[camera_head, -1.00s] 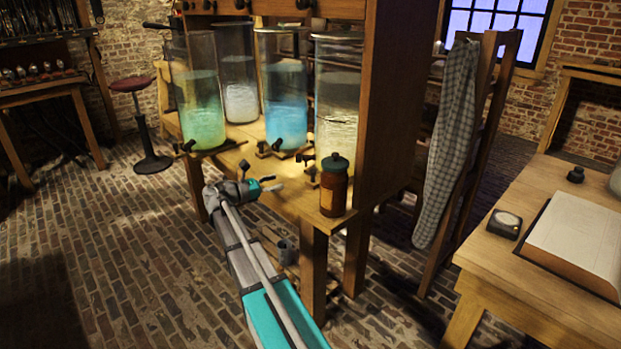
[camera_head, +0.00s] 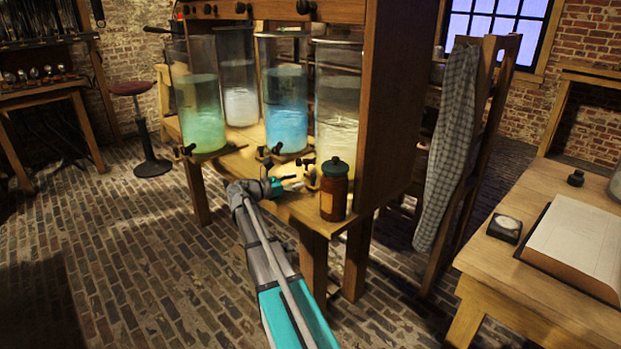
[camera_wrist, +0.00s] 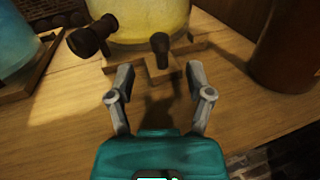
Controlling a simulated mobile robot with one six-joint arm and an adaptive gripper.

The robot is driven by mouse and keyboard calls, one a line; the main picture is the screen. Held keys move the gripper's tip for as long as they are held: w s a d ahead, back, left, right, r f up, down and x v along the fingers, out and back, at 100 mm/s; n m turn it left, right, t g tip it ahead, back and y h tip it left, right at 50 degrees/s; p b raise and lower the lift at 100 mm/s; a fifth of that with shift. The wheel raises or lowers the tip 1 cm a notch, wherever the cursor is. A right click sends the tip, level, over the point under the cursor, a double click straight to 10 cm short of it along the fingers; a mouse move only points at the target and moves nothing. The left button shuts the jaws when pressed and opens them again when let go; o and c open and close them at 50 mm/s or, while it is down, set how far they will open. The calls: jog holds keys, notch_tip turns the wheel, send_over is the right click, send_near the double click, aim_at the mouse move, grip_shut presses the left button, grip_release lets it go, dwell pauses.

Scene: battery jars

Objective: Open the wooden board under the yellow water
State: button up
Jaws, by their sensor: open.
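The jar of yellow water (camera_head: 337,110) stands at the right front of the wooden stand; its lower part also shows in the wrist view (camera_wrist: 140,20). Under it is a wooden board (camera_wrist: 185,45) with a notched front edge. A dark knob (camera_wrist: 159,50) stands upright at the board's front, and a dark tap (camera_wrist: 90,38) sticks out to its left. My gripper (camera_wrist: 160,82) is open and empty, with its two fingers pointing toward the knob, one to each side of it and short of it. In the head view my gripper (camera_head: 290,183) is low over the stand's front edge.
A brown bottle with a green lid (camera_head: 335,188) stands just right of my gripper; it also shows in the wrist view (camera_wrist: 285,45). Jars of blue (camera_head: 286,108) and green water (camera_head: 202,112) stand to the left.

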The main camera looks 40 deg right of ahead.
aim_at(313, 174)
jog(key=shift+s+d, duration=0.2)
jog(key=shift+d, duration=0.9)
jog(key=shift+s+d, duration=0.2)
jog(key=shift+d, duration=0.9)
jog(key=shift+s+d, duration=0.2)
jog(key=shift+d, duration=0.9)
